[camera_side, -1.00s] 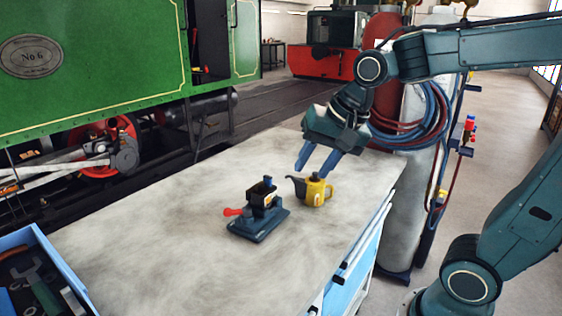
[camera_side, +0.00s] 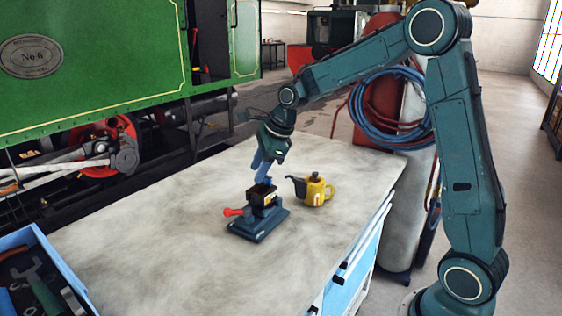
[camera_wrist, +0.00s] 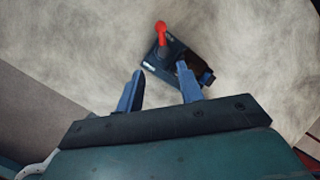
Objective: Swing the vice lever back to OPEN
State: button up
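The small dark blue vice (camera_side: 258,218) stands on the worktop. Its lever has a red knob (camera_side: 233,212) that points left in the side view. In the wrist view the red knob (camera_wrist: 160,27) points away from my gripper, and the vice body (camera_wrist: 172,58) lies just beyond the fingertips. My gripper (camera_side: 262,178) hangs close above the far side of the vice, fingers pointing down. In the wrist view its two blue fingers (camera_wrist: 158,80) are apart with nothing between them. The lettering on the vice is too small to read.
A yellow oil can (camera_side: 314,190) with a dark spout stands just right of the vice. A blue tool tray (camera_side: 50,250) sits at the worktop's near left corner. The worktop (camera_side: 150,225) is otherwise clear. Gas bottles (camera_side: 395,190) with coiled hoses stand beyond its right edge.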

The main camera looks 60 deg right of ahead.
aim_at(238, 210)
jog(key=shift+w+d+f+m, duration=0.2)
jog(key=shift+w+f+m, duration=0.15)
jog(key=shift+m, duration=0.05)
jog(key=shift+f, duration=0.1)
jog(key=shift+x, duration=6.8)
jog(key=shift+a, duration=0.1)
grip_shut()
